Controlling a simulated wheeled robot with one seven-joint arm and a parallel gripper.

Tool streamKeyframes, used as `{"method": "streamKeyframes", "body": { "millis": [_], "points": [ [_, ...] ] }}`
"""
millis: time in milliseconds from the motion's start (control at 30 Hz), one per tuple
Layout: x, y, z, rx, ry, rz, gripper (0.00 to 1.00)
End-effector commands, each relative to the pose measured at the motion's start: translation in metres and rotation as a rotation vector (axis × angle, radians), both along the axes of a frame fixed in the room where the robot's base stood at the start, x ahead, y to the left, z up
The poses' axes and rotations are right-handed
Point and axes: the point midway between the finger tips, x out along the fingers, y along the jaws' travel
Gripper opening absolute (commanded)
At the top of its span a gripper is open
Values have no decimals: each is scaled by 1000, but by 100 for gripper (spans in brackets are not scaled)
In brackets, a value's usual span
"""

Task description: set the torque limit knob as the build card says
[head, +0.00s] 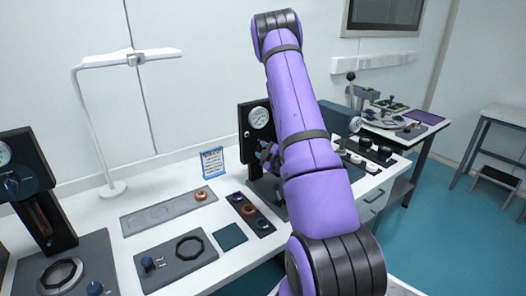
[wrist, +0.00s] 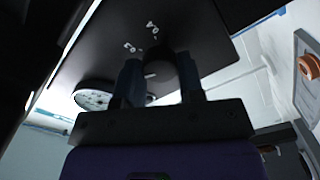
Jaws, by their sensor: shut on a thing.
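The black knob (wrist: 160,73) is on a dark panel (wrist: 112,42) in the wrist view. My gripper (wrist: 158,82) is shut on it, one finger on each side. The knob bears a short pale line, and small white marks sit on the panel beyond it; I cannot read them surely. In the head view my gripper (head: 266,153) is at the front of the upright black panel (head: 245,128), below a round gauge (head: 259,117); my arm hides part of this. The gauge also shows in the wrist view (wrist: 92,97). The blue-framed card (head: 212,162) stands on the table, its text too small to read.
A tray with several coloured rings (head: 250,213), a grey plate with an orange ring (head: 170,211) and a blue square (head: 230,236) lie on the white table. A lamp (head: 112,188) and another gauge stand (head: 45,215) are at left. Other tables stand at right.

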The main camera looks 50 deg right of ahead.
Motion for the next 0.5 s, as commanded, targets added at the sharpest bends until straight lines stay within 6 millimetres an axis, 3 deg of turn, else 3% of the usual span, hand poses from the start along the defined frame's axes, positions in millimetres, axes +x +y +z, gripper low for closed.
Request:
{"method": "streamKeyframes", "body": {
  "millis": [500],
  "points": [
    [-1, -1, 0, 454, -106, -2, 12]
  ]
}}
